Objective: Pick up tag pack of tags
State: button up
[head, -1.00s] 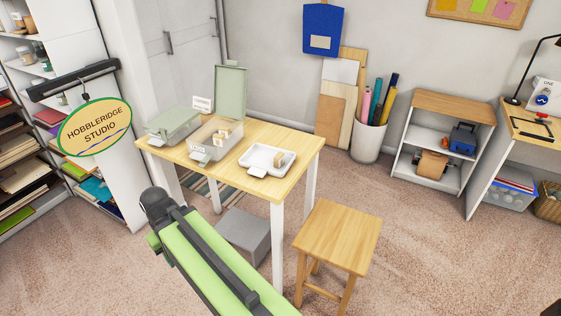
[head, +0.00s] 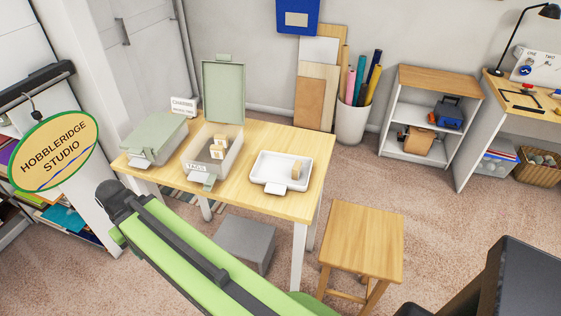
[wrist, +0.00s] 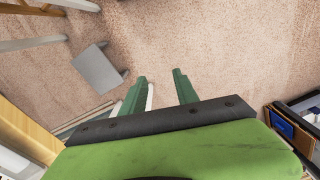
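An open box (head: 228,165) labelled TAGS stands on the wooden table (head: 262,206), its green lid raised. Small tan tag packs (head: 218,151) are inside it. Another tan pack (head: 296,170) stands in a white tray (head: 265,170) to the right of the box. My gripper (wrist: 160,82) shows in the wrist view with its two green fingers apart and nothing between them. It is over the carpet. The packs are not visible in the wrist view, and the fingers are not visible in the head view.
A closed green-lidded box (head: 155,137) stands left of the open one. A wooden stool (head: 362,240) is at the table's front right, and a grey block (head: 245,240) is under the table. A low shelf (head: 440,80) stands behind.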

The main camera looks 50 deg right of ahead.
jog(key=shift+w+a+r, duration=0.1)
jog(key=shift+w+r, duration=0.05)
jog(key=shift+w, duration=0.05)
